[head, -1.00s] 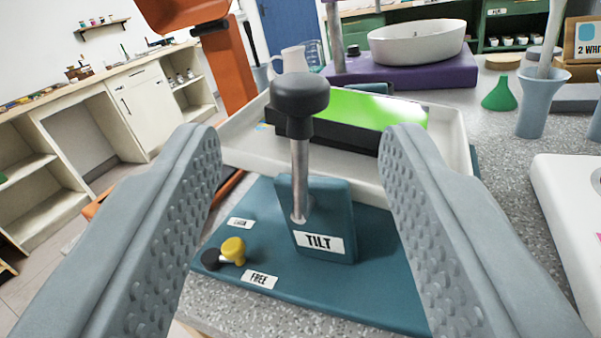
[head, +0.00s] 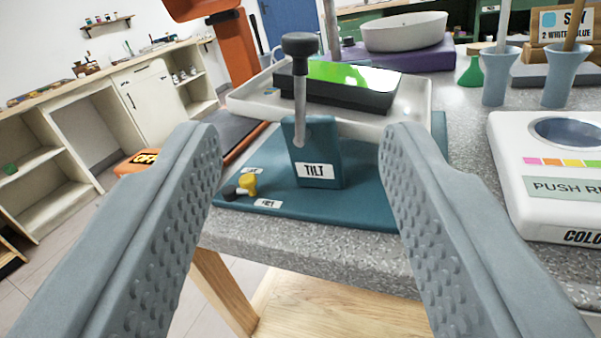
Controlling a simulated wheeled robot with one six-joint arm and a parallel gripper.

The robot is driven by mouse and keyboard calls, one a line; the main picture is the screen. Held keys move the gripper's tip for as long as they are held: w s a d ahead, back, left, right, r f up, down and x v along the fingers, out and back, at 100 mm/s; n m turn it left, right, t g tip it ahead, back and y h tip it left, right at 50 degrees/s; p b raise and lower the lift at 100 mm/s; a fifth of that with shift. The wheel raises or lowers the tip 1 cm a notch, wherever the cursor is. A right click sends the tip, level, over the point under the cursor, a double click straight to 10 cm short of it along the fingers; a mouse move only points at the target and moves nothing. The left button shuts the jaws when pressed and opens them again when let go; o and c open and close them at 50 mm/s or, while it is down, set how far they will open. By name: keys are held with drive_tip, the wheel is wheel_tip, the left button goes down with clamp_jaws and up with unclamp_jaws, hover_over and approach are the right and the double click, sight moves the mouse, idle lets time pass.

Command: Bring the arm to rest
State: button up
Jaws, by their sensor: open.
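My gripper (head: 300,140) is open and empty, its two grey ridged fingers wide apart at the left and right of the picture. Beyond them, seen between the fingers, stands a lever with a black knob (head: 299,45) on a metal rod. The rod rises from a teal block marked TILT (head: 316,170) on a teal base plate (head: 345,207). The lever stands nearly upright. The fingers look apart from it. A small yellow knob (head: 247,184) with a black end sits at the base plate's left.
A white tray (head: 255,108) holding a black box with a green top (head: 345,76) is behind the lever. A white unit marked PUSH (head: 545,165) stands on the right of the speckled counter (head: 290,246). Blue vases (head: 500,80) stand behind it. Open floor lies at the left.

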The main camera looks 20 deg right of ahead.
drive_tip(key=s+a+r+n+y, duration=0.2)
drive_tip(key=s+a+r+y, duration=0.1)
drive_tip(key=a, duration=0.7)
drive_tip(key=s+a+r+n+y, duration=0.3)
drive_tip(key=a+r, duration=0.3)
drive_tip(key=a, duration=0.5)
drive_tip(key=s+a+r+n+y, duration=0.3)
drive_tip(key=a+r, duration=0.1)
drive_tip(key=a, duration=0.7)
drive_tip(key=shift+s+r+t, duration=0.15)
drive_tip(key=shift+r+t, duration=0.1)
drive_tip(key=shift+t, duration=0.05)
idle(4.5)
